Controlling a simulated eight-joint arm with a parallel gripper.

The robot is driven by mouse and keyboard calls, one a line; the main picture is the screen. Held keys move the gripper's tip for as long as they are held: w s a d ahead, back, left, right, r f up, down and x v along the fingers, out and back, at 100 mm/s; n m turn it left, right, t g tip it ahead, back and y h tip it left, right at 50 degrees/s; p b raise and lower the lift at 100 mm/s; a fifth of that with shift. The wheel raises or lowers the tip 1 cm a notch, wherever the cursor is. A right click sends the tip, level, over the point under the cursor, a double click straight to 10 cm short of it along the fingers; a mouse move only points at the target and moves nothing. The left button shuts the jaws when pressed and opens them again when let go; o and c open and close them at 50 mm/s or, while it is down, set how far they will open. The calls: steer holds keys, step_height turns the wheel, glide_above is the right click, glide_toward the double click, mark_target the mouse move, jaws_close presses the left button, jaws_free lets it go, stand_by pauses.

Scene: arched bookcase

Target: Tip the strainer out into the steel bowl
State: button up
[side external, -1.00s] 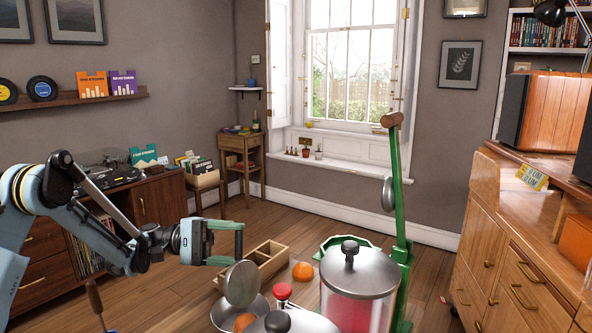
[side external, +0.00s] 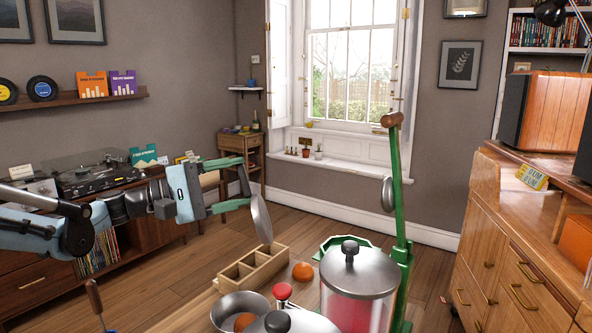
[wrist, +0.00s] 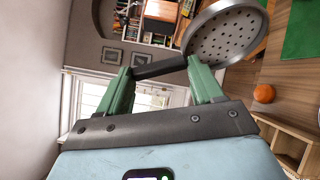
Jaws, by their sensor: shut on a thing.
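The strainer (side external: 261,219) is a round metal disc with a dark handle, held on edge in the air, above the wooden compartment box. In the wrist view the strainer (wrist: 226,36) shows a perforated face, with nothing seen on it. My gripper (side external: 248,186) has green fingers, shut on the strainer's handle; the fingers also show in the wrist view (wrist: 160,75). The steel bowl (side external: 222,314) stands on the table below the strainer, with an orange thing inside. The bowl is partly hidden by the metal lid in front.
A wooden compartment box (side external: 274,267) and an orange (side external: 302,271) are behind the bowl. A clear container of red liquid (side external: 350,305) and a green lever press (side external: 397,190) stand to the right. A red knob (side external: 282,291) is close beside the bowl.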

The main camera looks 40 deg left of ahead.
steer(key=f+y, duration=0.1)
steer(key=y, duration=0.1)
steer(key=s+f+n+y, duration=0.1)
steer(key=y, duration=0.1)
steer(key=a+n+g+y, duration=0.1)
steer(key=shift+s+f+y, duration=0.3)
steer(key=shift+f+y, duration=0.1)
steer(key=d+f+m+g, duration=0.1)
steer(key=m+g, duration=0.1)
steer(key=w+d+f+m+g+h, duration=0.1)
steer(key=d+f+m+g, duration=0.1)
steer(key=shift+g+h, duration=0.3)
steer(key=s+d+f+m+g+y, duration=0.1)
steer(key=f+m+g, duration=0.1)
steer(key=f+m, duration=0.2)
steer(key=s+d+f+m+g+y, duration=0.1)
steer(key=d+f+m+g+y, duration=0.1)
steer(key=f+m, duration=0.3)
steer(key=s+d+f+m+g+y, duration=0.1)
steer(key=f+m, duration=0.4)
steer(key=m, duration=0.5)
steer(key=shift+s+d+f+g, duration=0.1)
steer(key=shift+s+d+g, duration=0.35)
steer(key=shift+d, duration=0.3)
